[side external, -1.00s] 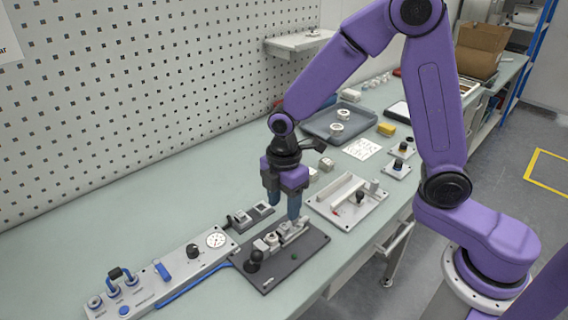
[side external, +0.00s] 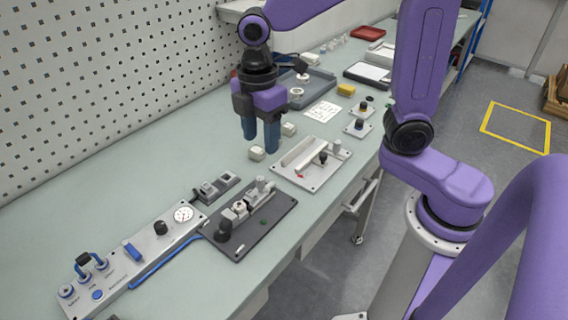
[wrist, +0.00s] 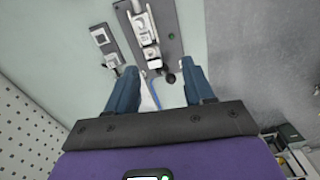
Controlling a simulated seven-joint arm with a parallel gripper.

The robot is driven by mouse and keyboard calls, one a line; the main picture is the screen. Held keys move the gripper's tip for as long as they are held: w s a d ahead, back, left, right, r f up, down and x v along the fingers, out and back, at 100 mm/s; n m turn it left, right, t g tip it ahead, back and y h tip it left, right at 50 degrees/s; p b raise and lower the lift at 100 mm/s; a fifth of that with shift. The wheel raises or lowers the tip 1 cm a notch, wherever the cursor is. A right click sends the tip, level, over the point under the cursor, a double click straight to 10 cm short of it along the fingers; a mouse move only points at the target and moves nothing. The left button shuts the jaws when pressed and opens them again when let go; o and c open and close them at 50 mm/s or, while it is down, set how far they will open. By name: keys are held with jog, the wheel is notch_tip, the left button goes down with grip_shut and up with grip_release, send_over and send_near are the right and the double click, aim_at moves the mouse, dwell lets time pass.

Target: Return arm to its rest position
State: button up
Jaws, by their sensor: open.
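My gripper (side external: 261,143) hangs in the air above the bench, fingers pointing down, with nothing between them. In the side view it shows behind the dark clamp fixture (side external: 269,222). In the wrist view the two blue fingers of my gripper (wrist: 160,72) are spread apart. The dark fixture also shows at the top of the wrist view (wrist: 172,20), apart from the fingers. It carries a grey clamp (side external: 240,207) with a black knob, and a small light part sits in it.
A control panel (side external: 128,263) with a blue cable lies at front left. A pegboard wall (side external: 90,90) stands behind.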

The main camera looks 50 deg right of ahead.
jog(key=s+d+f+m, duration=0.1)
jog(key=s+d, duration=0.3)
jog(key=s, duration=0.5)
jog(key=s+d+f+m, duration=0.1)
jog(key=s+d+m, duration=0.2)
jog(key=s, duration=0.7)
jog(key=shift+d+f, duration=0.25)
jog(key=shift+d, duration=0.55)
